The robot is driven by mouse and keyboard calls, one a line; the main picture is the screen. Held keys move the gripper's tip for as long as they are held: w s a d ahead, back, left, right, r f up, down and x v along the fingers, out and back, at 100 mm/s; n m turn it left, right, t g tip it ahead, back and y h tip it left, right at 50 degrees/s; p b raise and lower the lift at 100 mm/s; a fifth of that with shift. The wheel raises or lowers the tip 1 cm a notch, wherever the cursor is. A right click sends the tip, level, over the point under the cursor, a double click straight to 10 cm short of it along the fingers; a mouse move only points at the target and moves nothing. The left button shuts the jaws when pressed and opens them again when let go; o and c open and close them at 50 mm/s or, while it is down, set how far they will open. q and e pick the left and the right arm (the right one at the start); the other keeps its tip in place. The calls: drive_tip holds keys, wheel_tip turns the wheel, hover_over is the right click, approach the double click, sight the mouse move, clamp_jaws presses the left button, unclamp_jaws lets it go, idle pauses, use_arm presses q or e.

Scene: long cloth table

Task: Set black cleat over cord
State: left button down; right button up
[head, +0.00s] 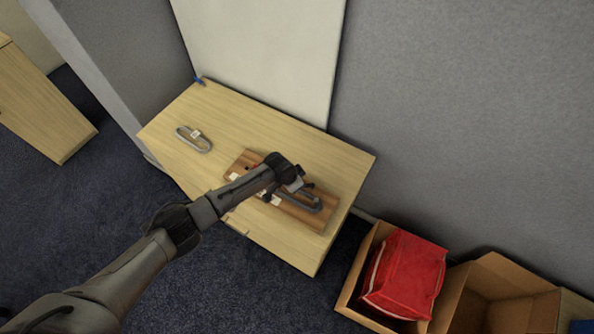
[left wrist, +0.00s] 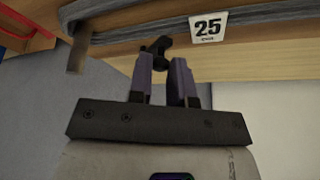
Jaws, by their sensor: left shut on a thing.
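My left gripper (head: 298,184) is over the right half of a brown wooden board (head: 243,160) on the table. In the left wrist view its two fingers (left wrist: 166,66) are shut on the small black cleat (left wrist: 157,47). The grey cord (head: 316,205) lies in a long bundle on the board, partly hidden by my gripper. The cord (left wrist: 120,27) also runs across the top of the left wrist view, close to the cleat; I cannot tell whether they touch. My right gripper is not in view.
A second grey looped bundle (head: 194,139) with a white tag lies on the table's left part. The table (head: 170,128) is otherwise mostly clear. A wall stands behind it. Cardboard boxes, one with a red bag (head: 405,275), stand on the right.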

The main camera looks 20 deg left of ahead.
use_arm(q)
drive_tip(key=n+p, duration=0.1)
drive_tip(key=s+d+n+p, duration=0.1)
drive_tip(key=p, duration=0.1)
drive_tip(key=shift+s+d+r+n+t+y, duration=0.1)
drive_tip(key=shift+d+r+n+t+y, duration=0.05)
drive_tip(key=shift+r+n+t+y, duration=0.2)
drive_tip(key=shift+s+d+f+n+y+p, duration=0.1)
drive_tip(key=shift+d+n+y+p, duration=0.1)
drive_tip(key=shift+n+p, duration=0.25)
drive_tip(key=shift+s+d+f+n+y+p, duration=0.1)
drive_tip(key=shift+n+y+p, duration=0.05)
drive_tip(key=shift+n+p, duration=0.25)
drive_tip(key=shift+s+d+n+y+p, duration=0.25)
drive_tip(key=shift+d+n+y+p, duration=0.25)
drive_tip(key=shift+n, duration=0.5)
drive_tip(key=shift+s+d+f+n+p, duration=0.2)
drive_tip(key=shift+n+p, duration=0.2)
drive_tip(key=shift+n, duration=0.4)
drive_tip(key=shift+y, duration=0.3)
drive_tip(key=c, duration=1.1)
unclamp_jaws()
drive_tip(key=shift+w, duration=0.1)
drive_tip(key=shift+r, duration=0.15)
